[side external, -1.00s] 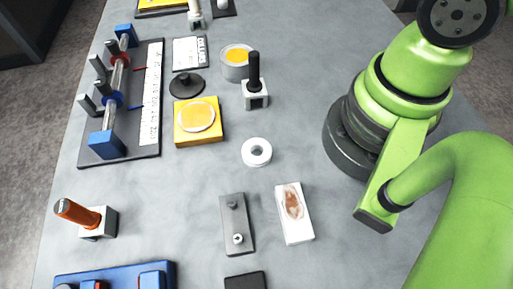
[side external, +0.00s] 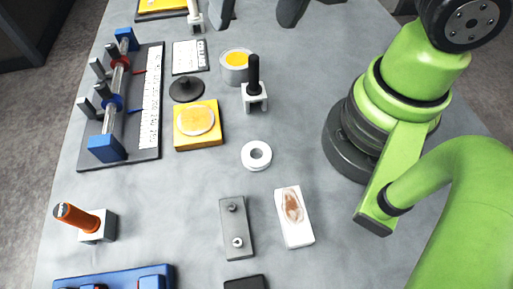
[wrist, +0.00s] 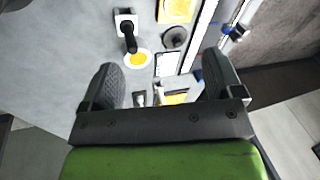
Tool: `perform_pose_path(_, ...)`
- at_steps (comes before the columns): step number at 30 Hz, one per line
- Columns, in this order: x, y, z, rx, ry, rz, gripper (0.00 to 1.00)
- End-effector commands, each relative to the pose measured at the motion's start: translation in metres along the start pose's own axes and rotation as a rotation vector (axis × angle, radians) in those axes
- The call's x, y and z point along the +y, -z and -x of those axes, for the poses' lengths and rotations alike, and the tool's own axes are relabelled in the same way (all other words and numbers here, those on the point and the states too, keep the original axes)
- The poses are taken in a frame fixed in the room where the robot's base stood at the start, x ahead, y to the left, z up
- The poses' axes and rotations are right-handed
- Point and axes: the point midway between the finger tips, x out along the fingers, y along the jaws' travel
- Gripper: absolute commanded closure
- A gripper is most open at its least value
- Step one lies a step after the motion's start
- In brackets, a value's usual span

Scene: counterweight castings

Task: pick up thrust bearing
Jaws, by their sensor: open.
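The thrust bearing, seen as a white ring with a round hole (side external: 256,166), lies flat on the grey table near its middle in the side view. I do not see it in the wrist view. My gripper (side external: 256,20) is at the top edge of the side view, well apart from the ring and toward the far end of the table. Only its dark fingers show there. In the wrist view, the two fingers of my gripper (wrist: 159,75) are spread wide with nothing held between them.
A black-handled tool in a white block (side external: 254,97), a cup with yellow contents (side external: 234,72) and a yellow block (side external: 198,139) stand beyond the ring. A grey plate with studs (side external: 237,226) and a white box (side external: 294,214) lie nearer. A shaft stand (side external: 150,100) is left.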

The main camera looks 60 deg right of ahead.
Motion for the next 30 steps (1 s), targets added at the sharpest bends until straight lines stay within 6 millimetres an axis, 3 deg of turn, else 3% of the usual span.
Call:
perform_pose_path(3, -0.009, -0.023, -0.043, -0.071, -0.095, -0.02, 0.14)
perform_pose_path(9, -0.009, -0.059, -0.096, -0.118, -0.216, -0.058, 0.14)
perform_pose_path(15, -0.004, -0.076, -0.117, -0.126, -0.265, -0.078, 0.14)
perform_pose_path(24, 0.006, -0.081, -0.151, -0.127, -0.272, -0.084, 0.14)
perform_pose_path(30, 0.009, -0.083, -0.162, -0.126, -0.268, -0.084, 0.14)
